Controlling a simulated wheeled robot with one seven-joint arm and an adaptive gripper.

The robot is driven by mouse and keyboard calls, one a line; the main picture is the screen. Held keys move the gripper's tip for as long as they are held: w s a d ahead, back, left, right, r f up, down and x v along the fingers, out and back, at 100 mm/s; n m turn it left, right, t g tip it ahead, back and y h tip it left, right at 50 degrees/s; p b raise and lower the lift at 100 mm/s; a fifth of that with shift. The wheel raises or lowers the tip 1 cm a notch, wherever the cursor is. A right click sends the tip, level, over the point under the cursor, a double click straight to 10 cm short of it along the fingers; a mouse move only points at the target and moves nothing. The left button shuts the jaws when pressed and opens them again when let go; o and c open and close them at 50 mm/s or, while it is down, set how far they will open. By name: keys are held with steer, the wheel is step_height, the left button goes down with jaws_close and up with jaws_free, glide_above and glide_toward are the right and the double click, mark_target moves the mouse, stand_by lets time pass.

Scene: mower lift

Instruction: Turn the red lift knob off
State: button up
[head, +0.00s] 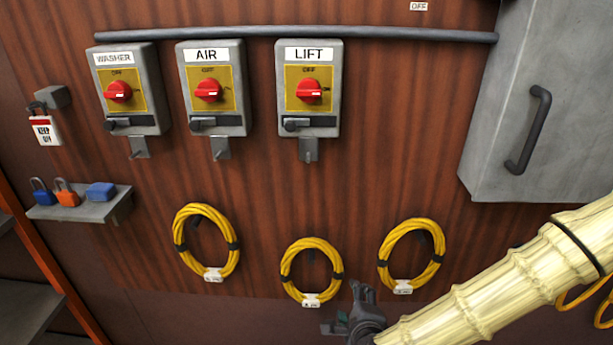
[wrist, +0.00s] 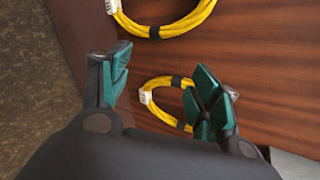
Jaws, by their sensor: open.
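The lift box (head: 308,85) is the rightmost of three grey switch boxes on the wood panel, labelled LIFT. Its red lift knob (head: 309,91) sits on a yellow plate with OFF printed above it. The knob's white mark appears to point sideways to the right, not up at OFF. My gripper (head: 349,304) is low at the bottom of the head view, well below the lift box and near the coiled cables. In the wrist view my gripper (wrist: 160,95) has its two teal-padded fingers spread apart with nothing between them touching. The lift knob is not in the wrist view.
Similar boxes with red knobs, WASHER (head: 118,91) and AIR (head: 209,90), stand left of LIFT. Yellow cable coils (head: 327,242) hang below. A grey cabinet (head: 545,120) with a dark handle is at right. A small shelf (head: 80,207) holds padlocks at left.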

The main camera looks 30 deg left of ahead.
steer(key=a+r+m+t+y+p, duration=0.1)
steer(key=a+r+m+t, duration=0.3)
steer(key=r, duration=0.7)
steer(key=a+r+m+g+p, duration=0.1)
steer(key=a+r+m, duration=0.3)
steer(key=r, duration=0.7)
steer(key=m+t+p, duration=0.2)
steer(key=m+t, duration=0.1)
steer(key=m, duration=0.4)
glide_toward(307, 94)
steer(key=p+x, duration=0.4)
steer(key=x, duration=0.6)
steer(key=shift+c, duration=0.5)
steer(key=shift+y, duration=0.3)
steer(key=c, duration=0.9)
